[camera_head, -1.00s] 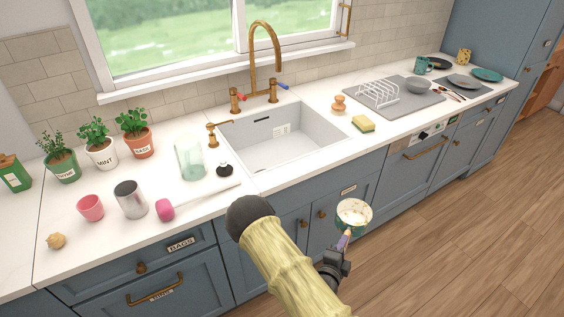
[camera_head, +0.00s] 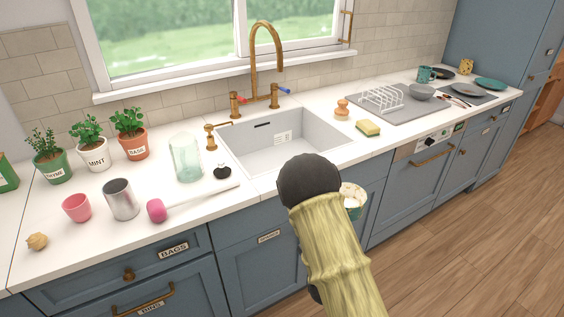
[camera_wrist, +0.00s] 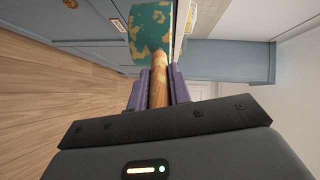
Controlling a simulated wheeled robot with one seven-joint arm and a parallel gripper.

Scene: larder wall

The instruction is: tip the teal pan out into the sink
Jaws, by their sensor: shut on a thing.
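The teal pan (camera_wrist: 149,28) has yellowish patches on its outside and a wooden handle (camera_wrist: 159,85) in the wrist view. My gripper (camera_wrist: 159,78) is shut on that handle, one purple finger on each side. In the head view the pan (camera_head: 354,213) is partly hidden behind my arm, in front of the counter cabinets. Pale contents show at its top, and it looks roughly upright. The white sink (camera_head: 300,148) is set into the counter behind and left of the pan, under a brass tap (camera_head: 267,60). My gripper is hidden in the head view.
A yellow sponge (camera_head: 368,128) and a wooden-handled brush (camera_head: 342,109) stand right of the sink. A glass jar (camera_head: 186,158), a black stopper (camera_head: 222,172), a metal can (camera_head: 121,199) and a pink cup (camera_head: 76,207) are on the left. Open floor lies right.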

